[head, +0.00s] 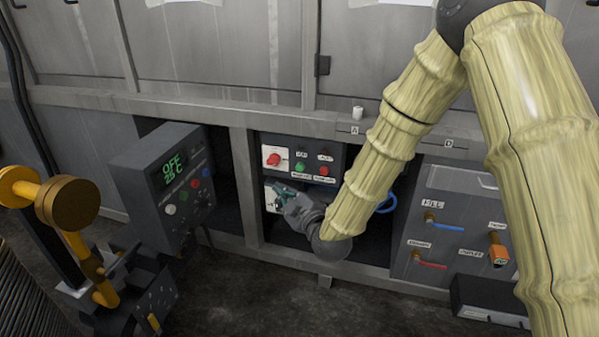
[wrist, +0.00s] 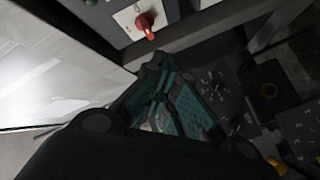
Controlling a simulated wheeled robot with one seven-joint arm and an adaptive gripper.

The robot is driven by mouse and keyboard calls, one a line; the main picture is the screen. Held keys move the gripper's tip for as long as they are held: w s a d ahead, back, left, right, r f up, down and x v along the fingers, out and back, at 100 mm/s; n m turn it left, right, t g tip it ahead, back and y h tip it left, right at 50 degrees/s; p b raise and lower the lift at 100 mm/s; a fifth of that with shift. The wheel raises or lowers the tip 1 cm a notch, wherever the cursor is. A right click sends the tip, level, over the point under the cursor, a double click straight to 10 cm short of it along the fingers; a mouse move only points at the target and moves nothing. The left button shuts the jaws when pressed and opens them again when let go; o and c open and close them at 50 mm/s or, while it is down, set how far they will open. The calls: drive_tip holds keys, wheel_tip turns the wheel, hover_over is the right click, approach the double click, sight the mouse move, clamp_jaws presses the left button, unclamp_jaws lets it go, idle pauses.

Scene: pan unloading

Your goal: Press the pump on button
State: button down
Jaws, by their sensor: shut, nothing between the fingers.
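A grey control panel (head: 310,155) sits in the middle bay. It carries a green button (head: 299,168) and a red button (head: 324,171) side by side, with small labels too small to read surely, so I cannot tell which is the pump on button. A red knob on a white plate (head: 273,159) is to their left. My gripper (head: 281,192) is shut and empty, below and left of the green button and apart from it. It partly covers a lower white plate. In the wrist view my gripper's teal fingers (wrist: 158,105) are together, below a red rotary switch (wrist: 146,23).
A grey box with a green "OFF" display (head: 175,170) juts out on the left. A panel with blue, red and orange handles (head: 455,240) is on the right. Metal frame posts (head: 245,185) border the middle bay. A blue hose (head: 387,203) shows behind my arm.

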sight(297, 170)
drive_tip(key=w+d, duration=0.2)
drive_tip(key=w, duration=0.6)
drive_tip(key=shift+w+d+b, duration=0.15)
drive_tip(key=shift+d+b, duration=0.25)
drive_tip(key=shift+b, duration=0.05)
drive_tip(key=shift+w+d, duration=0.3)
drive_tip(key=shift+w, duration=0.6)
idle(2.3)
drive_tip(key=shift+s+a+p, duration=0.1)
drive_tip(key=shift+s+p, duration=0.05)
drive_tip(key=shift+p, duration=0.15)
drive_tip(key=shift+s+a, duration=0.2)
drive_tip(key=shift+s, duration=0.55)
drive_tip(key=shift+s+a+p, duration=0.2)
drive_tip(key=shift+s+a, duration=0.05)
drive_tip(key=shift+s, duration=0.55)
drive_tip(key=shift+s+a+p, duration=0.2)
drive_tip(key=shift+s+a, duration=0.1)
drive_tip(key=shift+s, duration=0.45)
drive_tip(key=shift+s+a+p, duration=0.2)
drive_tip(key=shift+s+a, duration=0.05)
drive_tip(key=shift+s, duration=0.55)
